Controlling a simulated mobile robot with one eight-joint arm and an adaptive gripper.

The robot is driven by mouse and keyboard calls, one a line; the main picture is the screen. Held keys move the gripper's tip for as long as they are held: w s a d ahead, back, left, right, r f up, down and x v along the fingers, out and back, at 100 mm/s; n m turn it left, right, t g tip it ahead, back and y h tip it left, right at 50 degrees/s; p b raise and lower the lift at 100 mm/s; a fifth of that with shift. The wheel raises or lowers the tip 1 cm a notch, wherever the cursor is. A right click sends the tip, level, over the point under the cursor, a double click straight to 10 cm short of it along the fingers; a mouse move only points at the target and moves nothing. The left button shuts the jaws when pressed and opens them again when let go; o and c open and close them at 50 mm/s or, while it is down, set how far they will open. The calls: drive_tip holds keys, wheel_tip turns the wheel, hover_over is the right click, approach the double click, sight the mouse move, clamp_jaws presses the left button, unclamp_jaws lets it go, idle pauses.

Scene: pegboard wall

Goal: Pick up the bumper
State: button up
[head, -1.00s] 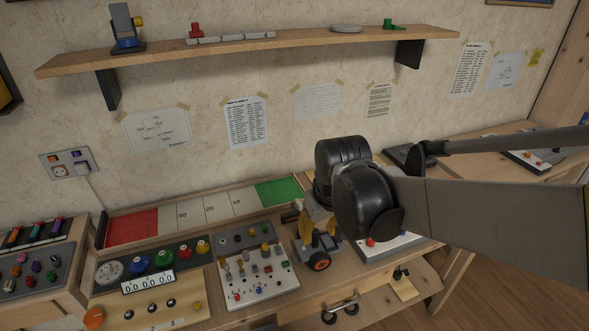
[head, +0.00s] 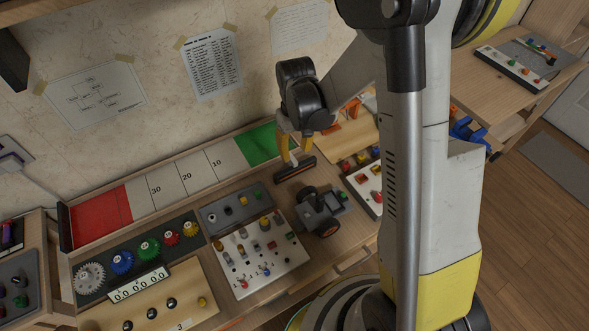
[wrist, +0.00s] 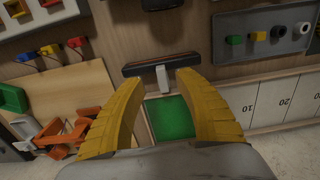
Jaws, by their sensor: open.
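The bumper (head: 295,169) is a dark bar with an orange-red edge, lying on the bench beside the green end of the numbered strip. In the wrist view the bumper (wrist: 158,66) runs across the picture, with a pale stem pointing toward my gripper. My gripper (head: 294,154) is open, its yellow fingers pointing down close above the bumper. In the wrist view my gripper (wrist: 161,78) has one finger on each side of the stem, with nothing held. I cannot tell whether the fingertips touch the bumper.
A small wheeled cart (head: 320,211) stands just in front of the bumper. A white peg panel (head: 260,257) lies to its left, and a numbered strip (head: 200,178) runs along the wall. A wooden board with orange parts (wrist: 70,120) is beside my gripper.

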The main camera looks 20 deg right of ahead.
sight(295, 162)
wheel_tip(295, 162, down, 5)
drive_tip(key=b, duration=0.2)
drive_tip(key=shift+f+b, duration=0.15)
drive_tip(key=shift+b, duration=0.25)
clamp_jaws()
